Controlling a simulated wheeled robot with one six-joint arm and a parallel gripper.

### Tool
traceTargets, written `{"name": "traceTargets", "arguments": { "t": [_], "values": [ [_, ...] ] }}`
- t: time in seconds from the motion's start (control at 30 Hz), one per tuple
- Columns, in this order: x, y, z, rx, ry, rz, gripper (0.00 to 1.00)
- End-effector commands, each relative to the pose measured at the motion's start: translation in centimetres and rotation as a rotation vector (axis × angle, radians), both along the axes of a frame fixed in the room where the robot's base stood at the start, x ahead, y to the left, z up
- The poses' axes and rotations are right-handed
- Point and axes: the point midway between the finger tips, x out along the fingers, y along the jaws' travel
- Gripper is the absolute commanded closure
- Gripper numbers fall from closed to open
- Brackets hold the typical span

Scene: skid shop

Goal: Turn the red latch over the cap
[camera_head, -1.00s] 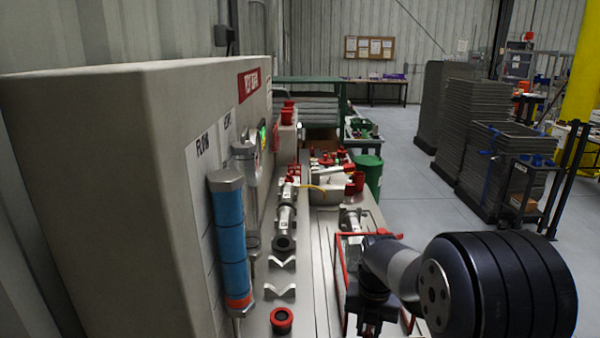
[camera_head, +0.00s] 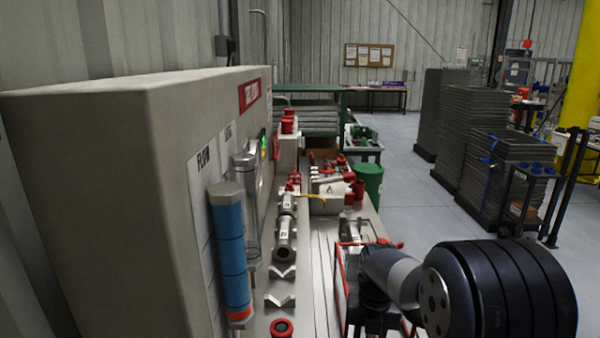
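A thin red bar (camera_head: 385,244) crosses the bench at lower right, just behind my arm; I cannot tell whether it is the latch. A red ring-shaped part (camera_head: 282,328) stands at the front of the bench, and it may be a cap. More small red parts (camera_head: 293,181) sit farther back along the bench. My gripper (camera_head: 373,318) is at the dark end of the arm, low in the picture. Its fingers are too dark and hidden to read. A red frame (camera_head: 342,290) stands close to its left.
A tall beige cabinet (camera_head: 80,190) with a blue cylinder (camera_head: 230,250) bounds the left. A steel pipe (camera_head: 285,240) and V-shaped supports (camera_head: 280,300) lie on the bench. A green bin (camera_head: 369,182) stands behind. Grey stacks (camera_head: 508,180) stand at right, with open floor between.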

Motion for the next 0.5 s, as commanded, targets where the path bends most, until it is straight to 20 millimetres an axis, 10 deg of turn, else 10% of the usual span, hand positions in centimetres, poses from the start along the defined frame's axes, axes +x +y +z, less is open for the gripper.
{"name": "traceTargets", "arguments": {
  "t": [0.5],
  "values": [
    [0.0,0.0,4.6,0.000,-0.001,0.000,0.64]
  ]
}}
